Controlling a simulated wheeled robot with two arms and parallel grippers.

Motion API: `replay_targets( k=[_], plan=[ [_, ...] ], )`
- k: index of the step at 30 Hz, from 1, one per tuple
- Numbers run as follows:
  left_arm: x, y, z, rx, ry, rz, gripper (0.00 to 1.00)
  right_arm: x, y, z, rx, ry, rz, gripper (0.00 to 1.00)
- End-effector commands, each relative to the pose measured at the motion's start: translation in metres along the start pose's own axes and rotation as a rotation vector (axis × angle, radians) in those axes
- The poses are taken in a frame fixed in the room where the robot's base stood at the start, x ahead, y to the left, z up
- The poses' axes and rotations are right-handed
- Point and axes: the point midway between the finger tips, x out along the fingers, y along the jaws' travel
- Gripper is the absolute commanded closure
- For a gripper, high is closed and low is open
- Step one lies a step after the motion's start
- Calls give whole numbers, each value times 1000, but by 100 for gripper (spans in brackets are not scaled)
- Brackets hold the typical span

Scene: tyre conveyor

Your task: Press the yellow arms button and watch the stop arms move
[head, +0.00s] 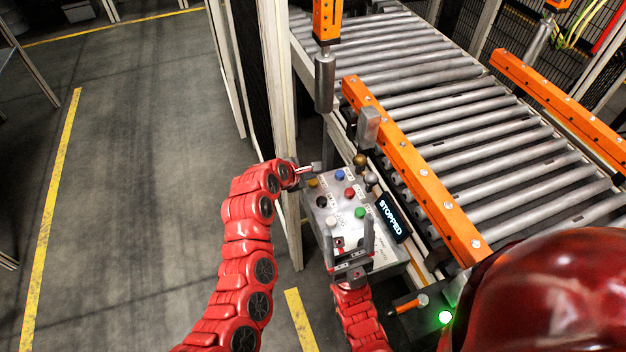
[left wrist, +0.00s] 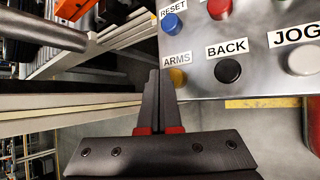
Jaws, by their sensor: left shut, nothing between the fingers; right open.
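The yellow button (head: 313,183) sits at the upper left of the grey control panel (head: 330,193). In the left wrist view the yellow button (left wrist: 178,76) lies under the label ARMS, just right of my left fingertips (left wrist: 160,80). My left gripper (head: 314,168) is shut and empty, at the panel's upper-left edge. I cannot tell if it touches the panel. My right gripper (head: 354,238) is open and empty over the panel's near end. An orange post with a grey cylinder (head: 325,80) stands by the conveyor; I cannot tell whether it is a stop arm.
Blue (head: 340,175), red (head: 349,194), black (head: 321,202), white (head: 331,222) and green (head: 360,213) buttons crowd the panel. A display (head: 392,217) reads STOPPED. The roller conveyor (head: 480,130) with orange rails (head: 415,175) lies right. The floor at left is clear.

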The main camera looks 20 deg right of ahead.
Motion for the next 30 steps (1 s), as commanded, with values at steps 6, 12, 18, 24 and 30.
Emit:
replay_targets(
  k=[6, 12, 18, 24, 30],
  plan=[
    [-2, 2, 2, 0, 0, 1, 100, 2, 0, 0, 0, 0, 0, 24],
    [-15, 12, 11, 1, -1, 2, 100, 14, 1, -2, 0, 0, 0, 24],
    [-29, 22, 22, 1, -1, 3, 100, 24, 1, -4, 0, 0, 0, 24],
    [-35, 26, 26, 0, 0, 0, 100, 28, 1, -5, 0, 0, 0, 24],
    [-35, 25, 25, 0, 0, 0, 100, 27, 1, -5, 0, 0, 0, 24]
  ],
)
